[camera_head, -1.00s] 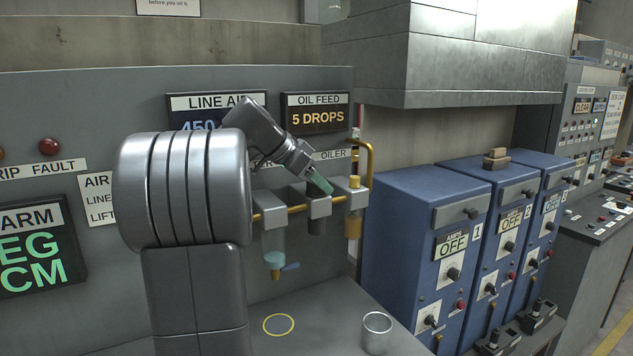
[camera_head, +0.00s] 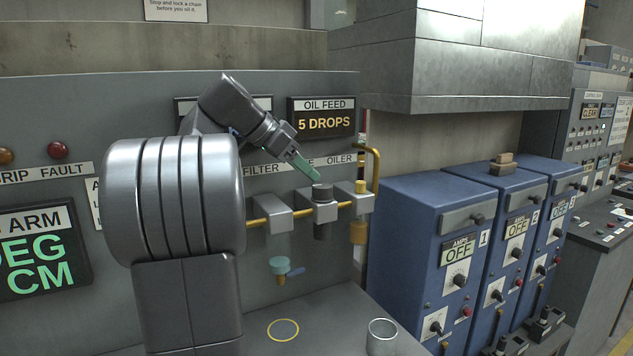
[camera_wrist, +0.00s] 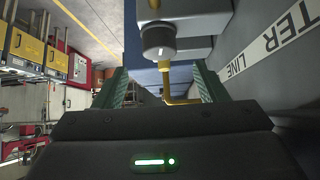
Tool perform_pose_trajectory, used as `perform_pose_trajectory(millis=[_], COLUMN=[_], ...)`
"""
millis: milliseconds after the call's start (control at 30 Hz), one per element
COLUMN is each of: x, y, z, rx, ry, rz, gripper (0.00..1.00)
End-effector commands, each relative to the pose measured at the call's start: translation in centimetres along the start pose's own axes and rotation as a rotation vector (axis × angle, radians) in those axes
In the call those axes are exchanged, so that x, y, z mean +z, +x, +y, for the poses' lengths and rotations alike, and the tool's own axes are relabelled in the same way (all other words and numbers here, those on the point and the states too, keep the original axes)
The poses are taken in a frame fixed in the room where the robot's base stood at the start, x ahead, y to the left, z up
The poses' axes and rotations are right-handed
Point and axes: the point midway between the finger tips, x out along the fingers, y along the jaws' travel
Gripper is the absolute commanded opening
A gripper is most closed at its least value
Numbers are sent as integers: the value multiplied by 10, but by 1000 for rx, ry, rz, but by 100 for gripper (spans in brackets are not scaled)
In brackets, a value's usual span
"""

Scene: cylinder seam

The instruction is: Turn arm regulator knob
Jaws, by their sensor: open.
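The regulator knob (camera_head: 321,190) is a dark round cap on top of the middle grey block of the air line, left of the oiler. In the wrist view the dark knob (camera_wrist: 157,42) shows ahead of the fingers, below the picture's top edge. My gripper (camera_head: 312,176) has green fingers and hangs just above and left of the knob, pointing down to the right. In the wrist view my gripper (camera_wrist: 161,84) is open, its two fingers wide apart with nothing seen held between them. The arm partly hides the LINE AIR display behind it.
The oiler (camera_head: 360,187) with a yellow cap stands close right of the knob, beside a brass pipe (camera_head: 376,163). The filter block (camera_head: 267,212) is on the left. A clear cup (camera_head: 382,336) stands on the bench. Blue cabinets (camera_head: 420,230) are farther right.

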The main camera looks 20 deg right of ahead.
Motion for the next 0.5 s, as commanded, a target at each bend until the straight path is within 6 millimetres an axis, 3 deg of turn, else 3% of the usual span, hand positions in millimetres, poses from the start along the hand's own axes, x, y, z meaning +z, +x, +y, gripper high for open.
perform_pose_trajectory(millis=[200, 500], x=[0, 0], y=[-44, -64], z=[-1, 0], rx=[-4, 0], ry=[0, 0], rz=[1, 0], gripper=[66, 66])
